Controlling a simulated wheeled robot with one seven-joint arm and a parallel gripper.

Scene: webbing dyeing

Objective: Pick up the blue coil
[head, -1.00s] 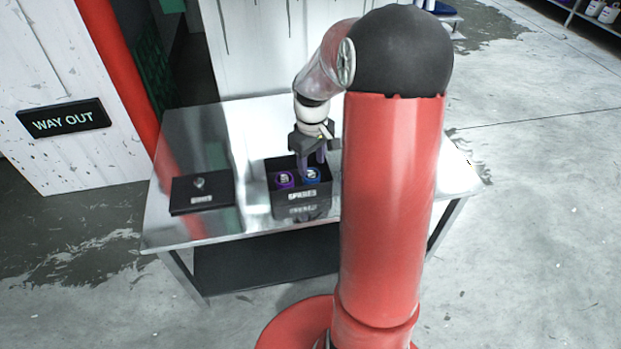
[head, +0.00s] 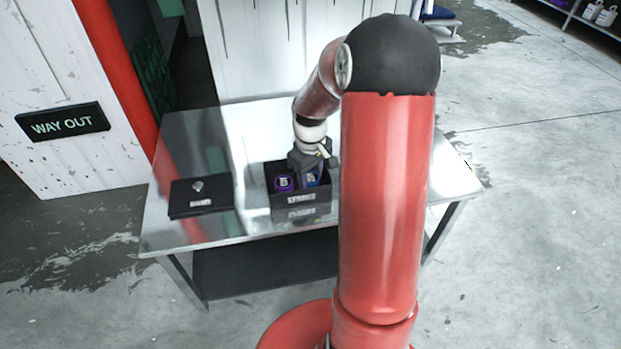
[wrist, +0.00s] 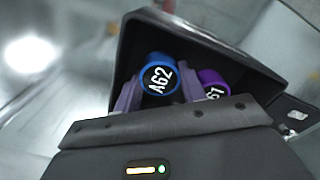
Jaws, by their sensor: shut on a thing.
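The blue coil (wrist: 160,78), labelled A62, stands in a black open box (head: 301,214) on the metal table. In the wrist view the fingers of my gripper (wrist: 158,88) are down inside the box, one on each side of the blue coil, and shut on it. In the head view my gripper (head: 312,172) covers part of the blue coil (head: 311,180). A purple coil (head: 284,183) stands beside it in the same box, to its left in the head view. It also shows in the wrist view (wrist: 211,84), partly hidden by my gripper.
A black lid (head: 200,202) with a knob lies on the metal table (head: 240,232), left of the box. Bare tabletop lies between them. The box walls stand close around the coils. A WAY OUT sign (head: 63,122) is on the white wall at left.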

